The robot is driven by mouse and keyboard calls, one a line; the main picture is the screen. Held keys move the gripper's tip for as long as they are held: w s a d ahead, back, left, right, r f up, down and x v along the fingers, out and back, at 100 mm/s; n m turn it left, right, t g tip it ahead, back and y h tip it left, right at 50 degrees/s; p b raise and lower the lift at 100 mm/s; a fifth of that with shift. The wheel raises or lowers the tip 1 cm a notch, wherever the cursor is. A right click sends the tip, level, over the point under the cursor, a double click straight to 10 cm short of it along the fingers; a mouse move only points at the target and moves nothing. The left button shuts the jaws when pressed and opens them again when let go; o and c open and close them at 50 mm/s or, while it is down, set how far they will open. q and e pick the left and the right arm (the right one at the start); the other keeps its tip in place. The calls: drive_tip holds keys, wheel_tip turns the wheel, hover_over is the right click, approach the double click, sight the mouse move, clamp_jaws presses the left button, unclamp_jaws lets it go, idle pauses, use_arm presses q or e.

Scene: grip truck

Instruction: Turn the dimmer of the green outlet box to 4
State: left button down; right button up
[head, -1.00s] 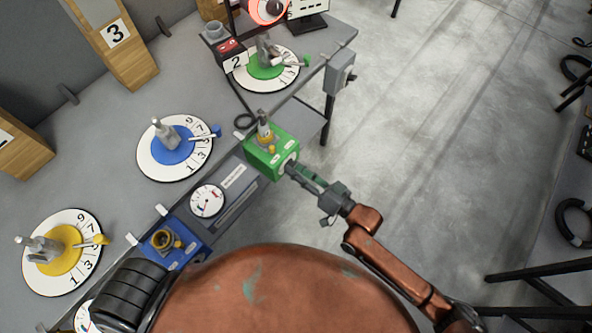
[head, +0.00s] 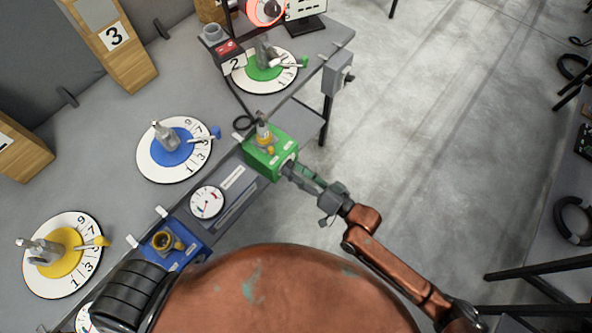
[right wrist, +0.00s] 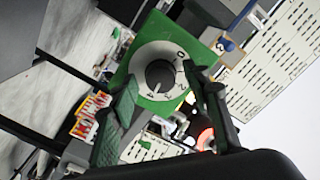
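The green outlet box (head: 268,157) sits on the front edge of the table in the head view. Its white dial (head: 289,164) faces my right gripper (head: 293,171). In the right wrist view, the box's green face (right wrist: 199,48) carries the round white dial (right wrist: 150,55) with a dark grey dimmer knob (right wrist: 160,76) at its centre. My right gripper's green fingers are apart, one on each side of the knob; contact is not visible. My left gripper is not in view.
A gauge (head: 207,202) and a blue outlet box (head: 172,246) stand along the same edge. Green (head: 250,80), blue (head: 158,170) and yellow (head: 41,273) dial discs lie on the table. A grey box (head: 339,73) hangs at the table's corner.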

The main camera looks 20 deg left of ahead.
drive_tip(key=shift+d, duration=0.1)
drive_tip(key=v, duration=1.1)
drive_tip(key=shift+s+d, duration=0.15)
drive_tip(key=shift+d, duration=0.25)
